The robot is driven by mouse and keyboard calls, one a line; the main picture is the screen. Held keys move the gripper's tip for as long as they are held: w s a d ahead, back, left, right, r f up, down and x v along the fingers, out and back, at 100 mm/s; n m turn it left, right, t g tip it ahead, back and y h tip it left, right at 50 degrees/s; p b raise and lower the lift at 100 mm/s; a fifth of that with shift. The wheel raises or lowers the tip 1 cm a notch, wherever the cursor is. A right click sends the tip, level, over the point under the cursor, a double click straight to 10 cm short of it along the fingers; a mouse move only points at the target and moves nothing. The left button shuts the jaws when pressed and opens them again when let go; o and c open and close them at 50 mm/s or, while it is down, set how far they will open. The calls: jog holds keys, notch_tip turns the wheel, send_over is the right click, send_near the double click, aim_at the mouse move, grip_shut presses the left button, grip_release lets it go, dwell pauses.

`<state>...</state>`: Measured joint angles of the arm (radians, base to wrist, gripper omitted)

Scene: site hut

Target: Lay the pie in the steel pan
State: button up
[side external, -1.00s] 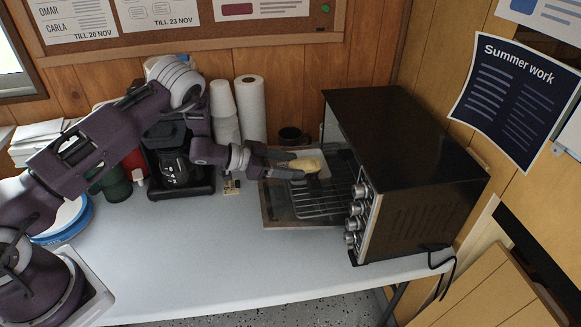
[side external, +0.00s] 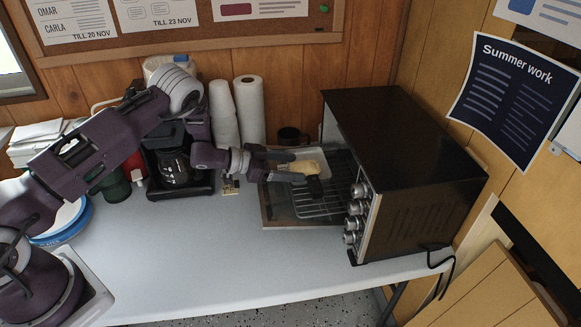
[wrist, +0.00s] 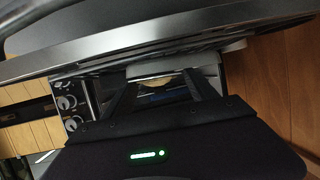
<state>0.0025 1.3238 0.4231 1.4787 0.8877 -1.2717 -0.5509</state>
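The pie (side external: 312,164), golden and pale, is at the pale steel pan (side external: 325,154) inside the open toaster oven. It appears to lie in the pan's near part, though the contact beneath it is hidden. My gripper (side external: 303,170) reaches in from the left with its fingers on either side of the pie. The fingers look spread apart. In the wrist view the pie (wrist: 154,82) shows small and partly hidden between the separated fingers (wrist: 165,90), with a pale pan edge (wrist: 150,70) beyond it.
The black toaster oven (side external: 400,150) has its door down and its wire rack (side external: 318,204) showing. The front of the table (side external: 220,260) is clear.

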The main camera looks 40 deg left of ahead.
aim_at(292, 168)
jog(key=shift+s+f, duration=0.45)
jog(key=shift+f, duration=0.15)
jog(key=s+a+r, duration=0.2)
jog(key=shift+s+a+r, duration=0.1)
jog(key=shift+s+r, duration=0.2)
jog(key=shift+r, duration=0.05)
jog(key=shift+r, duration=0.1)
